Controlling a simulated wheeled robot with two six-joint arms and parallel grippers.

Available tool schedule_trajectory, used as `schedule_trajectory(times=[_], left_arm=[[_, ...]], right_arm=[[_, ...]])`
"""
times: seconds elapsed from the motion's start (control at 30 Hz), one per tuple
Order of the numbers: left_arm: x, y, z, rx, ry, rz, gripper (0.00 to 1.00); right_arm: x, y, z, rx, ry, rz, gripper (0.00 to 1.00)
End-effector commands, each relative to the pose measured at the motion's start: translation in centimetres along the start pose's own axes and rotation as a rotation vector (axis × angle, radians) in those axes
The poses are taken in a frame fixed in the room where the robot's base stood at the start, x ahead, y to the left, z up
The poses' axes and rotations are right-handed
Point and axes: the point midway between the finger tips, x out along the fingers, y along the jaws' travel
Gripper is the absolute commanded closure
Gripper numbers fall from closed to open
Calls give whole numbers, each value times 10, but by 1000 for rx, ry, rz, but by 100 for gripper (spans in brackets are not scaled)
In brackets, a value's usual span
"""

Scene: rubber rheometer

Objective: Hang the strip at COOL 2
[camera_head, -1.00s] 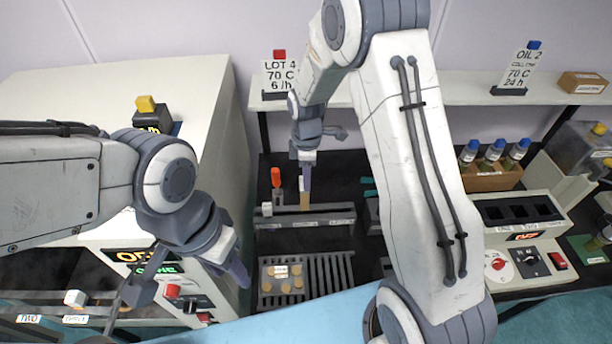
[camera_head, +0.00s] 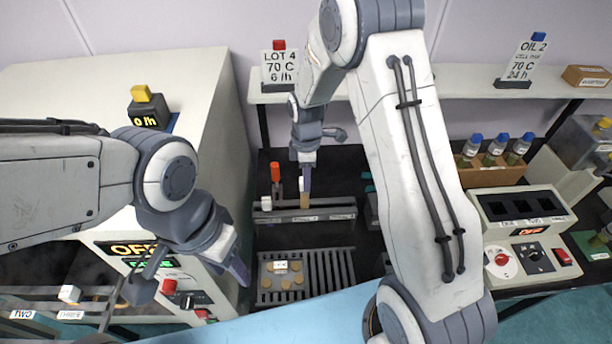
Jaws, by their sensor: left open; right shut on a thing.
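My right gripper (camera_head: 304,162) reaches down over the dark bench and is shut on the strip. The tan strip (camera_head: 305,200) hangs upright below it with a small white piece at its top. The strip's lower end is at the grey cooling rail (camera_head: 325,210), which carries small white labels too small to read. I cannot tell whether the strip touches the rail or which labelled position it is at. My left gripper (camera_head: 190,278) is open and empty in front of the oven, left of the rail.
A slotted tray with tan discs (camera_head: 280,283) lies in front of the rail. A red-topped item (camera_head: 275,172) stands behind the rail's left end. The oven (camera_head: 180,95) fills the left. Bottles in a wooden box (camera_head: 495,175) and a control unit (camera_head: 525,230) stand at right.

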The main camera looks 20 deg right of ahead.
Motion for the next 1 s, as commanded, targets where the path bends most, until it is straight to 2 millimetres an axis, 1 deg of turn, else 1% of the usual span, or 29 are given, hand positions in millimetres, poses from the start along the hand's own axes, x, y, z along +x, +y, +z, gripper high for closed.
schedule_trajectory(times=[0.1, 1.0], left_arm=[[6, 0, 0, -1, 0, 0, 55], [37, -3, 2, -5, 0, 0, 55]], right_arm=[[8, 0, 0, 0, 0, -1, 100], [53, 0, 0, 0, 0, -1, 100]])
